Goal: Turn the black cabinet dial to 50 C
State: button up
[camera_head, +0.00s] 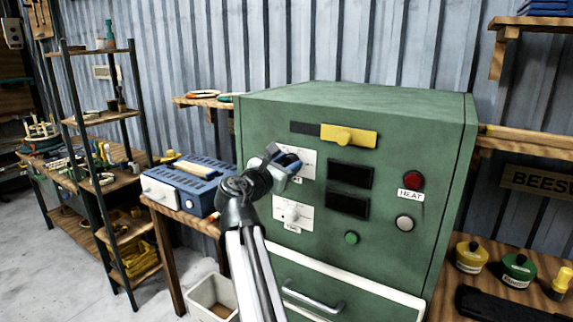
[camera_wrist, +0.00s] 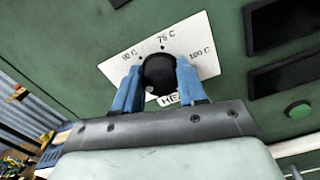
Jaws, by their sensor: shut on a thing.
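The green cabinet (camera_head: 260,115) fills the middle of the head view. Its black dial (camera_wrist: 158,73) sits on a white plate (camera_wrist: 205,48) marked, from left to right, with a blurred label that looks like 50 C, then 75 C and 100 C. My gripper (camera_wrist: 158,66) has its blue fingers on the left and right sides of the dial and is shut on it. In the head view my gripper (camera_head: 285,163) covers most of this plate. I cannot tell which mark the dial points to.
Below is a second white plate with a TIME knob (camera_head: 292,214). Right of it are two black displays (camera_head: 349,174), a green button (camera_head: 351,238), a red button (camera_head: 413,180) and a grey button (camera_head: 405,222). A yellow latch (camera_head: 350,135) is above. A blue device (camera_head: 185,185) stands left.

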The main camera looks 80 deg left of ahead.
jog(key=m, duration=0.5)
jog(key=shift+w+m, duration=0.1)
jog(key=shift+m, duration=0.2)
jog(key=m, duration=0.5)
jog(key=shift+d+f+m, duration=0.1)
jog(key=shift+f+m, duration=0.05)
jog(key=shift+m, duration=0.25)
jog(key=o, duration=1.1)
jog(key=shift+c, duration=0.2)
jog(key=v, duration=1.4)
jog(key=shift+w+m, duration=0.1)
jog(key=shift+m, duration=0.2)
